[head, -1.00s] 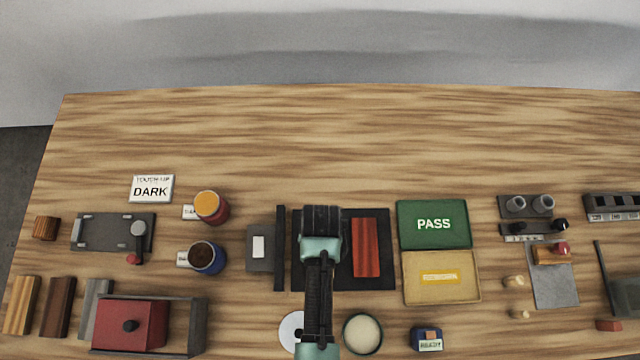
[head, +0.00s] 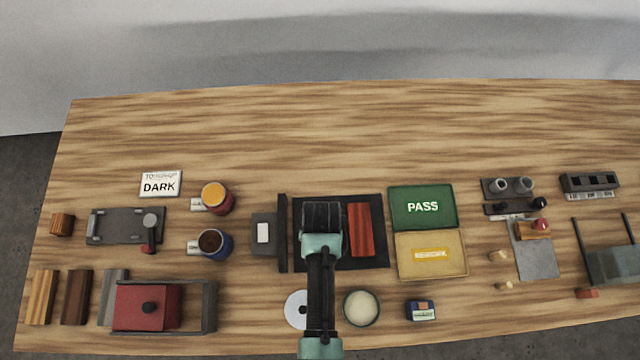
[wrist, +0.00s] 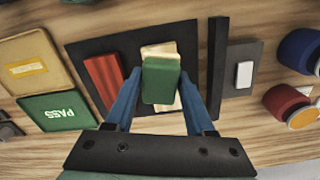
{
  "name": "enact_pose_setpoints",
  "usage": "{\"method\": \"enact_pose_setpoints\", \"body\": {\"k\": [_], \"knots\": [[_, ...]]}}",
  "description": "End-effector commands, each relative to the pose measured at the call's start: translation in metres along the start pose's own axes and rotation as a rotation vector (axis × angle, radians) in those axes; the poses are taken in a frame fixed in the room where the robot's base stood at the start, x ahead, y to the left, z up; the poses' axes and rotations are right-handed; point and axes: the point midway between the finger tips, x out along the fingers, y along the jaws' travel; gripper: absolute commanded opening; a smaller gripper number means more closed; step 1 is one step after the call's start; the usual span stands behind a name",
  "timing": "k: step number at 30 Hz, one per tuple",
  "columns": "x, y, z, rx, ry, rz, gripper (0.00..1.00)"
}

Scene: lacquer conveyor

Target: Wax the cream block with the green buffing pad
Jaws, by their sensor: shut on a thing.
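My gripper (wrist: 160,98) is shut on the green buffing pad (wrist: 161,80) in the wrist view, with a blue finger on each side of it. The cream block (wrist: 163,49) lies under the pad on the dark mat (wrist: 92,46). Its ends show beyond the pad; its middle is hidden. I cannot tell whether pad and block touch. In the head view my gripper (head: 322,222) is over the left part of the mat (head: 378,206) and hides pad and block. A round tin with pale contents (head: 361,307) stands in front of the mat.
A red-brown block (head: 361,230) lies on the mat just right of my gripper. A dark upright bar (head: 282,232) stands at the mat's left edge. The green PASS tray (head: 422,208) and a tan tray (head: 432,254) are to the right. The table's back is clear.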

Motion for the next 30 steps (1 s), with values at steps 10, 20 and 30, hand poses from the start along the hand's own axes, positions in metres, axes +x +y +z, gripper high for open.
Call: {"method": "enact_pose_setpoints", "body": {"k": [10, 20, 30], "knots": [[-0.028, 0.001, -0.005, -0.001, -0.001, 0.000, 0.00], [-0.027, 0.001, -0.005, -0.002, -0.001, 0.000, 0.00], [-0.023, -0.001, -0.013, -0.016, 0.005, -0.001, 0.00]]}}
